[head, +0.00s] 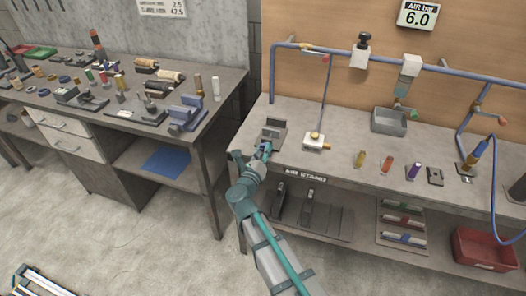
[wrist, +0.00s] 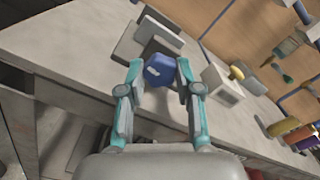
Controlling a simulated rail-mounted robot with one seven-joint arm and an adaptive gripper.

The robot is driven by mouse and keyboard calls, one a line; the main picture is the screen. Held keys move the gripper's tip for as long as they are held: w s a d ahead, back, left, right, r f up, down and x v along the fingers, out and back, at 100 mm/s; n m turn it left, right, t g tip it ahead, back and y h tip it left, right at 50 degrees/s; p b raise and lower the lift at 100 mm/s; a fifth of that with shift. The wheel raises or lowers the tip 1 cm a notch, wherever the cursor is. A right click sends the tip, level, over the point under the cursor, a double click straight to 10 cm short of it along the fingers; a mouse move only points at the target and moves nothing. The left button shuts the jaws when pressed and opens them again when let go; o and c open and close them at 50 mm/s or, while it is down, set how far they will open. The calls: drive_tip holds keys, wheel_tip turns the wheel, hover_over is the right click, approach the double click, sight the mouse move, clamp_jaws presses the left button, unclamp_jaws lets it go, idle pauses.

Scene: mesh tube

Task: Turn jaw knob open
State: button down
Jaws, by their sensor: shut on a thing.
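The jaw knob (wrist: 159,70) is a blue, rounded block on the front of a grey jaw fixture (wrist: 145,38). In the wrist view it sits between the two teal and grey fingers of my gripper (wrist: 157,80). My gripper is shut on the knob, one finger on each side. In the head view the grey fixture (head: 274,127) stands at the left end of the right bench, and my gripper (head: 265,149) reaches it from the front. The fingers mostly hide the knob there. The jaw gap cannot be made out.
A white block with a brass fitting (head: 317,142) stands right of the fixture. Several coloured cylinders (head: 387,164) line the bench (head: 340,165) further right. A blue pipe (head: 330,51) runs above. The left bench (head: 215,75) holds many small parts, with a gap between benches.

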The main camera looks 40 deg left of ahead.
drive_tip(key=c, duration=0.8)
unclamp_jaws()
drive_tip(key=shift+m, duration=0.4)
